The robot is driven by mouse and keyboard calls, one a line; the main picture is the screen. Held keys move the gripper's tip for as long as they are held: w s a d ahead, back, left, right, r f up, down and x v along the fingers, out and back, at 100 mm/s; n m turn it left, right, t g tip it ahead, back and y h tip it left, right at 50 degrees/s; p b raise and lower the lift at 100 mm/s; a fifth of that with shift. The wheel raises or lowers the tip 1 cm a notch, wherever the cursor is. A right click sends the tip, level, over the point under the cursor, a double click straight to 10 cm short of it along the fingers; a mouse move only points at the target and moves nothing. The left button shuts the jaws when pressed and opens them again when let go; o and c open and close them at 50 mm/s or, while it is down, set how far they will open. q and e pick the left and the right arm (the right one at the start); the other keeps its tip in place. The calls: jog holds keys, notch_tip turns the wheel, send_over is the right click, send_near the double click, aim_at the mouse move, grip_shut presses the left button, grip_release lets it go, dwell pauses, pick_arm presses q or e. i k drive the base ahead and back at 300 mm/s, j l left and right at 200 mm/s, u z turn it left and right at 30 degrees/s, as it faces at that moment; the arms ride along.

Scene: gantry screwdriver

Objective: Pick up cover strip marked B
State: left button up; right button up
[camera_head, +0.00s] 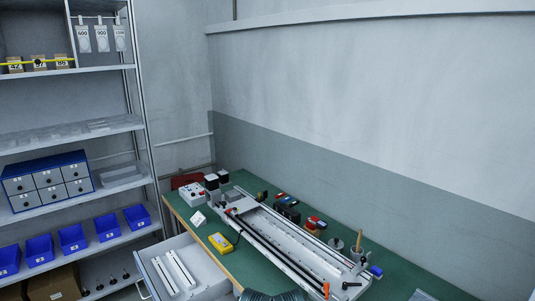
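Two long pale strips lie side by side in an open drawer (212,279) at the lower middle, under the workbench's left end. The left strip (162,275) and the right strip (181,269) both run lengthwise, tilted slightly. No letter is readable on either, so I cannot tell which one is marked B. Neither of my grippers shows in this view.
The green workbench (188,212) carries a long rail gantry (290,245), a yellow device (220,243) and small boxes. A metal shelf (70,135) with blue bins (72,238) and a drawer cabinet (47,181) stands left. A wall closes the back.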

aim_at(189, 282)
jog(key=j+u, duration=0.65)
jog(key=u, duration=0.2)
